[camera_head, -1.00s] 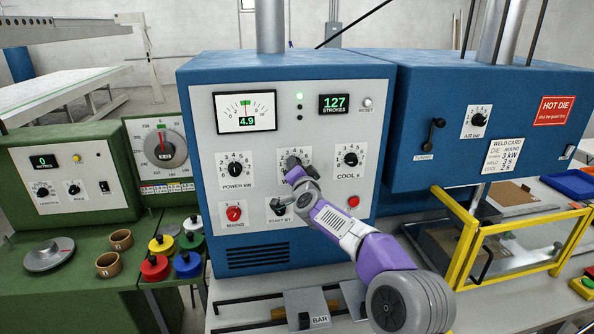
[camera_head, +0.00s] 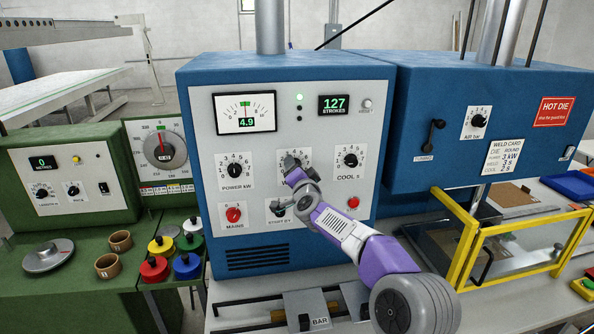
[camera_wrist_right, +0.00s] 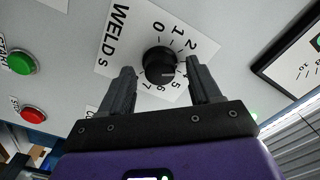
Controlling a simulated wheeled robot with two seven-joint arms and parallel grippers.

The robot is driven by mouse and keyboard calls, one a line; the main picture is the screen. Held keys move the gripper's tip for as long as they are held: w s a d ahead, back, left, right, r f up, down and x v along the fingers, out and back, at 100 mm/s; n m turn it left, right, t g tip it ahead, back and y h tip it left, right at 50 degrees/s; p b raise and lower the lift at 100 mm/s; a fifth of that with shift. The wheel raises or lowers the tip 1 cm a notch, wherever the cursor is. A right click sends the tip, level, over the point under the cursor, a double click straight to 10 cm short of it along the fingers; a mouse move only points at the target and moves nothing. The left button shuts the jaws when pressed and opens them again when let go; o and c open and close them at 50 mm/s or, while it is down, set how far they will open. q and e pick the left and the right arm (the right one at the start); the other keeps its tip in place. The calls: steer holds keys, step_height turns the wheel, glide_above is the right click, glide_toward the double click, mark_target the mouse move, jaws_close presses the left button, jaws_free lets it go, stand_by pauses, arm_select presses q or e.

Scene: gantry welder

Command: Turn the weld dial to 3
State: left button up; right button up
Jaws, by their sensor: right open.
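The weld dial (camera_wrist_right: 160,66) is a black round knob on a white numbered plate marked WELD s. In the right wrist view, its pale mark points to the right, toward the numbers near my right fingertip; the 3 is not clearly visible. My right gripper (camera_wrist_right: 160,72) is open, with one finger on each side of the knob; I cannot tell whether they touch it. In the head view, the gripper (camera_head: 291,166) is in front of the weld plate (camera_head: 307,155) and covers much of the dial. My left gripper is not in view.
The POWER dial (camera_head: 235,170) and COOL dial (camera_head: 350,160) flank the weld dial. The red MAINS switch (camera_head: 233,214), START area and red button (camera_head: 353,202) lie below. A weld card (camera_head: 507,157) on the right lists 3 kW, weld 3 s, cool 2 s. A yellow guard frame (camera_head: 468,245) stands below it.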

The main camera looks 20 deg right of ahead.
steer(key=b+v, duration=0.1)
steer(key=v, duration=0.6)
stand_by(0.4)
